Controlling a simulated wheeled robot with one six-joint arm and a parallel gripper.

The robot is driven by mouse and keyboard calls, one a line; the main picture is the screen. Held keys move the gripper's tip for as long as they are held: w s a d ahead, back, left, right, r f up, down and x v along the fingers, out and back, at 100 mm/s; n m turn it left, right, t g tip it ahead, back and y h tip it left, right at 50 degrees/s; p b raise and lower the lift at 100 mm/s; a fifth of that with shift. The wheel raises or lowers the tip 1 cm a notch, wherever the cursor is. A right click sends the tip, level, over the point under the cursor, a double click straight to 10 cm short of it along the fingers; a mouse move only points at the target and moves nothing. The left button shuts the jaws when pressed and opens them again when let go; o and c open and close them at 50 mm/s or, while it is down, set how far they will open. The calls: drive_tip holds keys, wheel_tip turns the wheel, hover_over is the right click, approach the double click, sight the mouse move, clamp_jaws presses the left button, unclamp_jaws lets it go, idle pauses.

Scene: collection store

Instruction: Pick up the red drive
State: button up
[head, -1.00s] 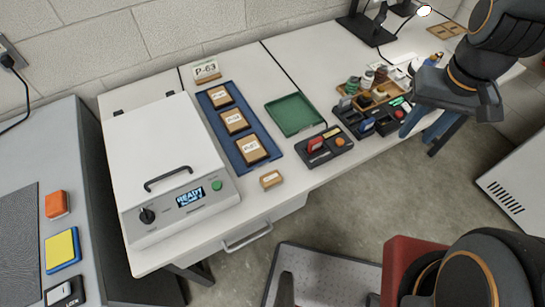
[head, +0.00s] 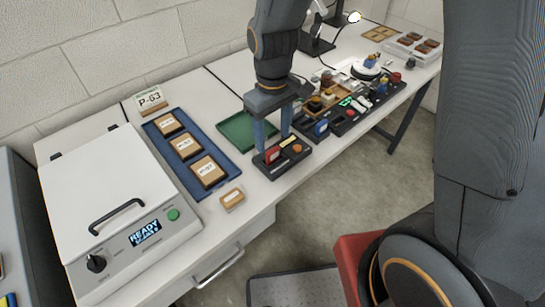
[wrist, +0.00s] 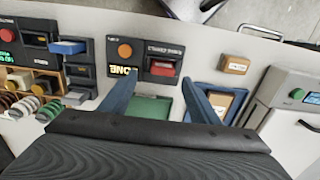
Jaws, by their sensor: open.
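The red drive (head: 272,155) sits in a slot of a black dock (head: 270,172) near the front edge of the bench. The wrist view shows the red drive (wrist: 163,68) beside an orange button and a small lit display. My gripper (head: 271,143) points down over the dock, its two blue fingers spread and empty. In the wrist view, my gripper (wrist: 160,85) has its fingertips either side of the drive's line, with the drive just beyond them. The fingers show no contact with it, though their exact height is hard to tell.
A green tray (head: 232,134) lies behind the dock. A blue tray (head: 163,135) with labelled boxes and a white lidded machine (head: 78,205) are to the left. A small labelled box (head: 232,199) is near the front edge. More black docks (head: 318,136) crowd the right.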

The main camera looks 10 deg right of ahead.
sight(272, 149)
drive_tip(key=shift+s+a+f+p, duration=0.1)
drive_tip(key=shift+f+p, duration=0.2)
drive_tip(key=shift+f, duration=1.15)
drive_tip(key=shift+s+f+p, duration=0.1)
drive_tip(key=shift+f+p, duration=0.2)
drive_tip(key=shift+f, duration=1.1)
drive_tip(key=c, duration=1.2)
drive_tip(key=shift+c, duration=0.3)
drive_tip(key=shift+r, duration=0.1)
